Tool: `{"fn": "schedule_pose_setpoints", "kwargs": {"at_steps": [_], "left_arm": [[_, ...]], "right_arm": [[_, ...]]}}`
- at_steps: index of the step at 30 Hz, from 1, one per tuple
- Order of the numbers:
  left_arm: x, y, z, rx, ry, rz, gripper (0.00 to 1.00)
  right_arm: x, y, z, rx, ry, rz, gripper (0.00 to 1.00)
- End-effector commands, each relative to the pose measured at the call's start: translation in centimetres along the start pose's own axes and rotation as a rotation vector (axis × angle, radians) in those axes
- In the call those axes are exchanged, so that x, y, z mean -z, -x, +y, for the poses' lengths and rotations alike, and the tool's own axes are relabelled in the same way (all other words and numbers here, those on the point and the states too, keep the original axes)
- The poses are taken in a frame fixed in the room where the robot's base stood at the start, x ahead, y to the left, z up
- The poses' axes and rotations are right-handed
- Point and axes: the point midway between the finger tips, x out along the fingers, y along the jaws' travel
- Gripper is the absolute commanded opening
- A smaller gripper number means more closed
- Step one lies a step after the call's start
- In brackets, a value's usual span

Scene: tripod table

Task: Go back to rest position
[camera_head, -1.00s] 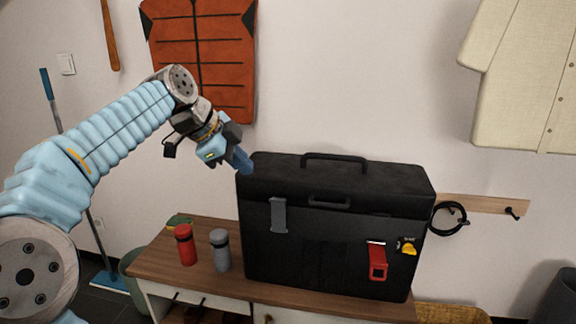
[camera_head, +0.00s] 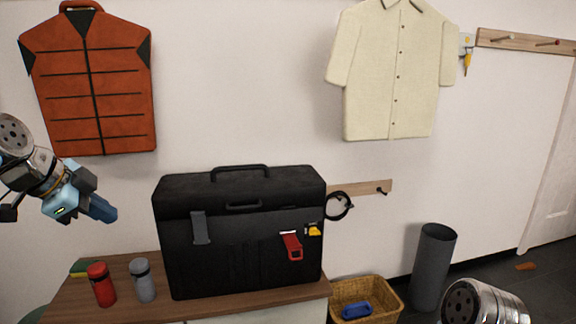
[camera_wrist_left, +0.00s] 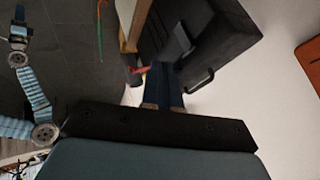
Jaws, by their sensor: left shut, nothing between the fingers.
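My left gripper (camera_head: 103,210) has blue fingers and is shut and empty. It is in the air at the left of the head view, below the orange vest and left of the black case, touching nothing. In the left wrist view its fingers (camera_wrist_left: 164,88) are together, with the case behind them. Part of my right arm shows at the bottom right of the head view. In the left wrist view an arm of mine runs up the left side; its far end is too small to read.
A black case (camera_head: 240,240), a red bottle (camera_head: 102,286) and a grey bottle (camera_head: 143,282) stand on a wooden-topped bench (camera_head: 75,302). An orange vest (camera_head: 95,85) and a cream shirt (camera_head: 390,70) hang on the wall. A basket (camera_head: 388,294) and a grey bin (camera_head: 433,268) stand right.

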Motion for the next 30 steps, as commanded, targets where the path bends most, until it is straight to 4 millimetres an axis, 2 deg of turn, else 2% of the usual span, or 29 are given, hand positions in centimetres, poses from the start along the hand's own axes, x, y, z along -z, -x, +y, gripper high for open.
{"fn": "schedule_pose_setpoints", "kwargs": {"at_steps": [1,8,11,17,20,23,24,26,27,29,30], "left_arm": [[-0.1,-1.1,0.1,-0.011,0.014,-0.001,0.0],[-0.5,-5.5,0.3,-0.038,0.095,-0.007,0.0],[-0.8,-8.2,0.7,-0.054,0.145,-0.013,0.0],[-1.7,-15.8,2.7,-0.103,0.288,-0.034,0.0],[-2.4,-20.7,4.8,-0.135,0.383,-0.053,0.0],[-3.2,-26.8,8.5,-0.176,0.509,-0.084,0.0],[-3.7,-29.4,10.6,-0.196,0.568,-0.101,0.0],[-4.4,-33.3,14.3,-0.225,0.664,-0.131,0.0],[-4.8,-35.6,17.1,-0.244,0.73,-0.153,0.0],[-5.5,-38.5,21.4,-0.268,0.828,-0.188,0.0],[-6.0,-40.1,24.5,-0.284,0.893,-0.213,0.0]], "right_arm": [[0.2,0.0,0.0,0.0,-0.001,0.004,0.24],[0.1,0.0,0.0,0.0,-0.001,0.004,0.24],[0.1,0.0,0.0,0.0,-0.001,0.003,0.24],[0.1,0.0,0.0,0.0,-0.001,0.003,0.24],[0.1,0.0,0.0,0.0,-0.001,0.003,0.24],[0.1,0.0,0.0,0.0,-0.001,0.003,0.24],[0.1,0.0,0.0,0.0,-0.001,0.003,0.24],[0.1,0.0,0.0,0.0,-0.001,0.003,0.24],[0.1,0.0,0.0,0.0,-0.001,0.003,0.24],[0.1,0.0,0.0,0.0,-0.001,0.003,0.24],[0.1,0.0,0.0,0.0,-0.001,0.003,0.24]]}}
